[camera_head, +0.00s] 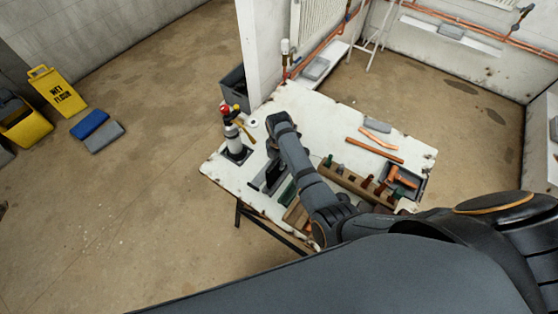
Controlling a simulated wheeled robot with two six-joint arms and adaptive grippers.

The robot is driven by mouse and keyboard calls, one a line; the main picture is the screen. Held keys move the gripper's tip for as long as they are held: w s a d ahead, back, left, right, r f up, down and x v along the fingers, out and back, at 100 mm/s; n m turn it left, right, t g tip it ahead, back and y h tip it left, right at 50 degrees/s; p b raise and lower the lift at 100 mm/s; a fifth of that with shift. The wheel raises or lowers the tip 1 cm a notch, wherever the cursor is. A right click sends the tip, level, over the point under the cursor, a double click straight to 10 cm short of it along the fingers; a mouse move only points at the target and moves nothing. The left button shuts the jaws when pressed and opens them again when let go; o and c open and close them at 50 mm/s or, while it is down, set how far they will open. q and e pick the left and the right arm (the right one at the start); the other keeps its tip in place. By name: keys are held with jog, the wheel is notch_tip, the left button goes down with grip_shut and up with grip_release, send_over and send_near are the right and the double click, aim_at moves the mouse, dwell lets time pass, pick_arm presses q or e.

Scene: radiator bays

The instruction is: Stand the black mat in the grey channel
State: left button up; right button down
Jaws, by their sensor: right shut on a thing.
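My right arm reaches over the white worktable (330,110) and bends down at its left half. My right gripper (262,184) is low over the table and shut on a dark, flat piece (275,178), which looks like the black mat. The arm and the gripper hide part of it, and I cannot tell whether it touches the table. I cannot make out the grey channel with certainty. My left gripper is out of view.
A white bottle (232,136) on a dark base stands left of the gripper. A wooden rack (345,181) and a dark tray (418,187) with copper parts stand to the right. Copper pipes (374,148) lie behind. A yellow wet-floor sign (57,92) stands on the floor.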

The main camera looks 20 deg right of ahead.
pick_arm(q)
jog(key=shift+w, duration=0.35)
pick_arm(e)
jog(key=shift+f, duration=0.15)
jog(key=shift+f, duration=0.4)
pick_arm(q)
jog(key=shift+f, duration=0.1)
pick_arm(e)
jog(key=shift+f+b, duration=0.95)
jog(key=shift+f, duration=0.5)
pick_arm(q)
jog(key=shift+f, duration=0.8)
pick_arm(e)
jog(key=c, duration=1.3)
grip_release()
jog(key=shift+o, duration=0.2)
